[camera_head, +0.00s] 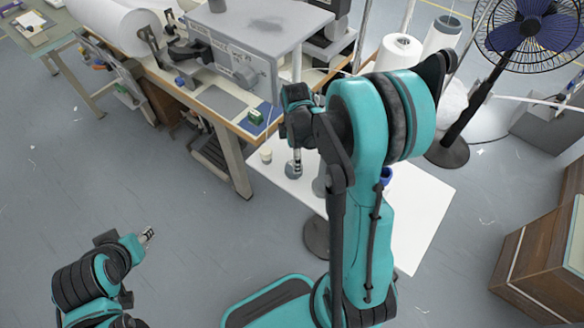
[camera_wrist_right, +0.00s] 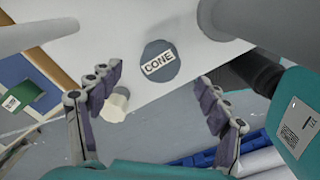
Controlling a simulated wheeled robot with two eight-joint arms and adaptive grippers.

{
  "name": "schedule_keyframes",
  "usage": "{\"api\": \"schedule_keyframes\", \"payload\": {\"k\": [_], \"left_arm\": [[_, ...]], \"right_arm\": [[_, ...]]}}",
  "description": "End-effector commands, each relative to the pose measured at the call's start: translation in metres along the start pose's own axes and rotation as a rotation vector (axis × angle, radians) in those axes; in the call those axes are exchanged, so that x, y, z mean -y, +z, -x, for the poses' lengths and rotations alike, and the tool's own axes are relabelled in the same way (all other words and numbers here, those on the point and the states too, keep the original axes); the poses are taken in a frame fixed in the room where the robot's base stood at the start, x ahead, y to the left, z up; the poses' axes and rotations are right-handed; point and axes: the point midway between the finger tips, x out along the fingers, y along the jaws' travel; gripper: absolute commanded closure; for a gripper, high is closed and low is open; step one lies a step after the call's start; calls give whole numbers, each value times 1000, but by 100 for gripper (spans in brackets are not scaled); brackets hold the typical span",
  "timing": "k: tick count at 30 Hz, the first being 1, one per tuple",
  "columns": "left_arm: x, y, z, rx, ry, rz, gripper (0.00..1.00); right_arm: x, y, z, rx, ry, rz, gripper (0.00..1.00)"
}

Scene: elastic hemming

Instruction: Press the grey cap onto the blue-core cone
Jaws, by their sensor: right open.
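In the right wrist view, a flat grey disc labelled CONE (camera_wrist_right: 157,49) lies on the white table (camera_wrist_right: 110,40). A small cream cylinder (camera_wrist_right: 117,101) is beside my left-hand finger, and it also shows in the head view (camera_head: 266,156). My right gripper (camera_wrist_right: 159,76) is open and empty above the table; it also shows in the head view (camera_head: 294,168). A blue round piece (camera_head: 386,175) shows partly behind my right arm; I cannot tell whether it is the cone's core.
A workbench with a grey machine (camera_head: 235,60) stands at the back, with a small green box (camera_head: 255,117) at its corner. White thread cones (camera_head: 400,52) and a fan (camera_head: 530,30) are behind my right arm. A wooden cabinet (camera_head: 535,260) stands at right.

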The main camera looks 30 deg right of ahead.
Motion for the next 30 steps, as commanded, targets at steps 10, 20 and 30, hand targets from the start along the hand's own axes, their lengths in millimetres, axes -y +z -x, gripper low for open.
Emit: {"api": "schedule_keyframes", "payload": {"k": [10,20,30], "left_arm": [[0,15,-20,0,0,0,60],[0,19,-26,0,0,0,60],[0,19,-26,0,0,0,60]], "right_arm": [[1,-4,-44,0,2,0,23],[2,-4,-64,0,2,-1,23],[2,-4,-64,0,2,-1,68]]}}
